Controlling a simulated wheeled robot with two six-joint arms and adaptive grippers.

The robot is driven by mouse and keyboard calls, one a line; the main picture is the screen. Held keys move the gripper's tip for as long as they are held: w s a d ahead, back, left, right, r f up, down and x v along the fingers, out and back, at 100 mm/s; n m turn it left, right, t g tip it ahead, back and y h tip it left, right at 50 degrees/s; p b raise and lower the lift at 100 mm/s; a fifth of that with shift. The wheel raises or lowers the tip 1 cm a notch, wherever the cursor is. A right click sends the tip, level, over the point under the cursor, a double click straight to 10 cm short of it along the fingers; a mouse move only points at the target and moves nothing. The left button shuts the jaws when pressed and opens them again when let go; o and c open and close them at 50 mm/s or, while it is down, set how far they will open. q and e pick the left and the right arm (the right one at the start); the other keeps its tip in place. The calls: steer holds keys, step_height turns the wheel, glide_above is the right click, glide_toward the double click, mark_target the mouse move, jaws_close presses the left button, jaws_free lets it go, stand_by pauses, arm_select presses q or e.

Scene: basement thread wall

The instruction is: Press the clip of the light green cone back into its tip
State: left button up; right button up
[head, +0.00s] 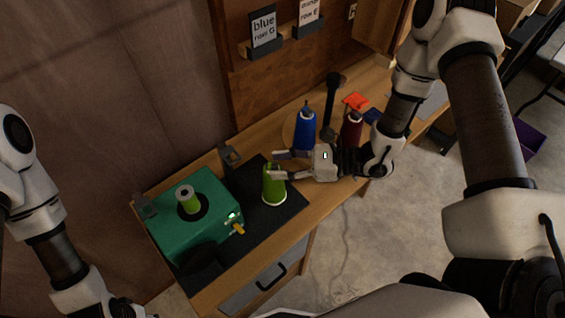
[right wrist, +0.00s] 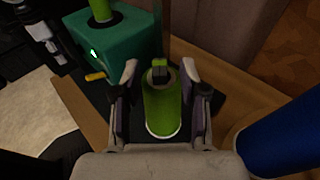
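The light green cone (head: 273,186) stands upright on the black mat (head: 290,205), at the right of the green box. My right gripper (head: 275,164) reaches in from the right, its fingers open and pointing at the cone's upper part. In the right wrist view the cone (right wrist: 162,108) lies between the two spread fingers of the right gripper (right wrist: 160,78), with a gap on each side. A darker clip (right wrist: 159,70) shows at the cone's tip; how far it stands out I cannot tell. My left arm shows at the lower left, but its gripper fingers are out of view.
A green box (head: 217,214) holds another light green spool (head: 188,200) on top and has a yellow knob (head: 238,230). A blue cone (head: 305,130) and a dark red cone (head: 350,132) stand close behind my right gripper. A black post (head: 330,105) rises between them.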

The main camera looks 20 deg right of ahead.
steer(key=v, duration=1.2)
